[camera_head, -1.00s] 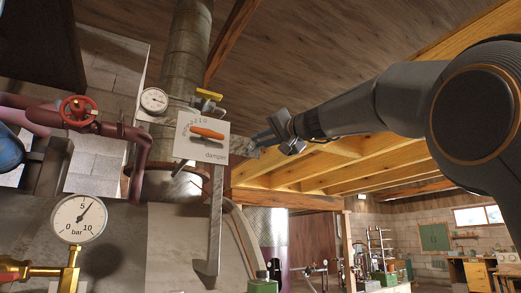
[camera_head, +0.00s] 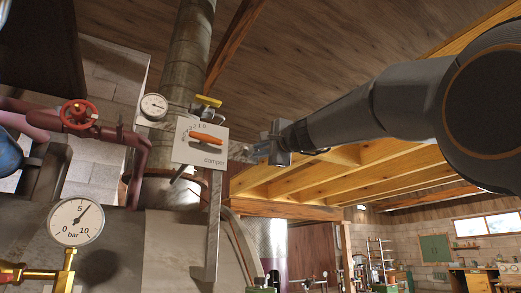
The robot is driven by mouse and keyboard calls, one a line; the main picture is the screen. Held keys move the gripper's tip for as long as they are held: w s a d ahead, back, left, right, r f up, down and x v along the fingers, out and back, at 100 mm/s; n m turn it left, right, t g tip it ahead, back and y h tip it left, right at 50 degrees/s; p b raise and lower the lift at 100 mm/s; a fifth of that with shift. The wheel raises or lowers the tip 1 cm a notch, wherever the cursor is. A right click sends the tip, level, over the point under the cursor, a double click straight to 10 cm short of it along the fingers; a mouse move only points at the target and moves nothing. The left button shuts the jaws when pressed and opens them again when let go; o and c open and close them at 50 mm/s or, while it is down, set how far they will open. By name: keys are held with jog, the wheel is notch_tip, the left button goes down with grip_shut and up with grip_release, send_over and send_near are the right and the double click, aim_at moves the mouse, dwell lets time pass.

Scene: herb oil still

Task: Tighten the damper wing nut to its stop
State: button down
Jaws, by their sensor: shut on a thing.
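The white damper plate (camera_head: 185,154) stands in front of the flue pipe. It carries an orange lever (camera_head: 206,137) that lies nearly level, and a number scale above the lever. A grey metal piece (camera_head: 237,148) sticks out from the plate's right side. My gripper (camera_head: 258,150) reaches in from the right and is shut at the outer end of that piece. The damper wing nut is between the fingers and mostly hidden by them, so its turn angle cannot be read.
A yellow handle (camera_head: 208,101) and a small dial gauge (camera_head: 154,106) sit just above the plate. A red handwheel (camera_head: 78,115) on pipes and a bar gauge (camera_head: 76,222) are at the left. Open room lies to the right, under wooden beams.

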jog(key=shift+a+f+m, duration=0.1)
jog(key=shift+f+m, duration=0.15)
jog(key=shift+m, duration=0.05)
jog(key=c, duration=1.7)
grip_release()
jog(key=shift+a+r, duration=0.1)
jog(key=shift+c, duration=0.2)
jog(key=shift+s, duration=0.1)
jog(key=b+v, duration=0.3)
jog(key=v, duration=0.4)
jog(key=shift+s+d+b, duration=0.3)
jog(key=shift+b, duration=0.05)
